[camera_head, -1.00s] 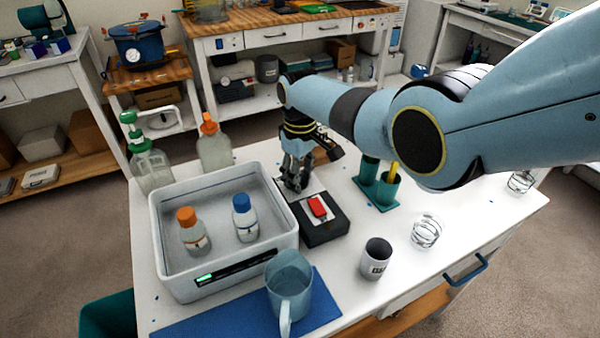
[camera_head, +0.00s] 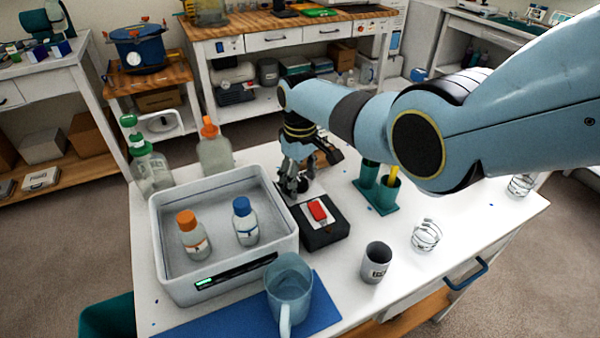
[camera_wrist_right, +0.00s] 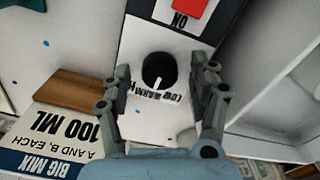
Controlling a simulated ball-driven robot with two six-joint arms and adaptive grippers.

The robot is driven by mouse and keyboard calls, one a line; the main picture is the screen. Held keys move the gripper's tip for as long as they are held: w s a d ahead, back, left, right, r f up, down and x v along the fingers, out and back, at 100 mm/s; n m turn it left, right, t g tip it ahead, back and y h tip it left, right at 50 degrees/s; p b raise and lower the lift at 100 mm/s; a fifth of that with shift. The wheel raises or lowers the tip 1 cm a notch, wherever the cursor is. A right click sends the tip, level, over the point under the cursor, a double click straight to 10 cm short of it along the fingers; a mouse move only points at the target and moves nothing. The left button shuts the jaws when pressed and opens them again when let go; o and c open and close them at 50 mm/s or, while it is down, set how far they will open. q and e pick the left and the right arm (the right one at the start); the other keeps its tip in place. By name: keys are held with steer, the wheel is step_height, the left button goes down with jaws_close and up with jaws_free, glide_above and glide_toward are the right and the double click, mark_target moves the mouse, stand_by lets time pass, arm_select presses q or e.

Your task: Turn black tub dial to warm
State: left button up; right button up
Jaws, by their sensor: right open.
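The black dial (camera_wrist_right: 158,68) sits on a white panel beside the red ON switch, in the right wrist view. Its white mark points down in the picture, toward printed lettering that includes LOW and WARM; it looks close to WARM. My right gripper (camera_wrist_right: 160,78) is open, with one finger on each side of the dial; I cannot tell whether they touch it. In the head view my right gripper (camera_head: 295,184) points down behind the black box with the red switch (camera_head: 317,210), and it hides the dial. My left gripper is not in view.
A grey-white tub (camera_head: 165,265) with two capped bottles stands close left of my gripper. A blue jug (camera_head: 289,290) stands in front, a labelled cup (camera_head: 376,262) and a green holder (camera_head: 378,196) to the right. A BIG MIX card (camera_wrist_right: 65,135) shows in the wrist view.

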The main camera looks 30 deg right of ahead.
mark_target(300, 182)
step_height(300, 182, up, 12)
stand_by(0.5)
steer(key=shift+s+f, duration=0.1)
steer(key=shift+f, duration=0.05)
